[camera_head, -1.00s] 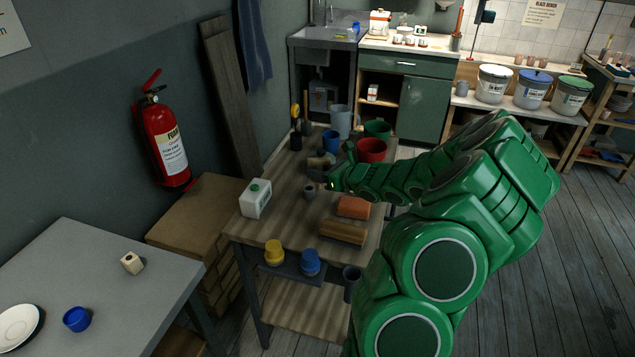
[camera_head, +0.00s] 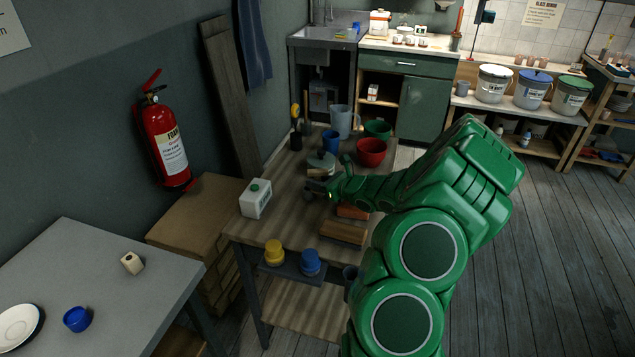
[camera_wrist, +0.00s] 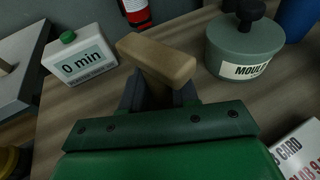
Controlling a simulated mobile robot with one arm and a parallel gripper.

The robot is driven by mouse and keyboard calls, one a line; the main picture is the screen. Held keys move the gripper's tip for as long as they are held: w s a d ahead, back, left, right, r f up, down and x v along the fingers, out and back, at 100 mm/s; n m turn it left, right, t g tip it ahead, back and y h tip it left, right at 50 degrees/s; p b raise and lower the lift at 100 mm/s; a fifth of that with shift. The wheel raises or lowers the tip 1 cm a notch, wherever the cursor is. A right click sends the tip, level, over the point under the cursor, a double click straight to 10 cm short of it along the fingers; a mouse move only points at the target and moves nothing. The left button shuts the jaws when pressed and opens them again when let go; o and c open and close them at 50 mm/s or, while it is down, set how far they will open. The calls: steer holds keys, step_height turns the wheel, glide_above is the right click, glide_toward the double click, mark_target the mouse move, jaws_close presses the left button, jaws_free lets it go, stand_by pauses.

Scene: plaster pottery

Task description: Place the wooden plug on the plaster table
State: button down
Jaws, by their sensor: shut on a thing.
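My gripper (camera_head: 318,188) is shut on a tan wooden piece with a wide bar-shaped top (camera_wrist: 157,58), which looks like the wooden plug. The plug also shows small in the head view (camera_head: 316,172). Its lower part is hidden between my fingers in the wrist view. It is over the brown wood-topped table (camera_head: 283,222), apparently the plaster table. I cannot tell whether it touches the top. A grey-green round pot with a dark knob, labelled "MOUL…" (camera_wrist: 244,45), stands to the right of the plug in the wrist view.
A red bowl (camera_head: 371,153), blue cup (camera_head: 331,141) and pitcher (camera_head: 341,119) crowd the back. The left-front top is clear.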

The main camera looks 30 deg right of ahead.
steer(key=c, duration=0.8)
jaws_free()
steer(key=shift+c, duration=0.2)
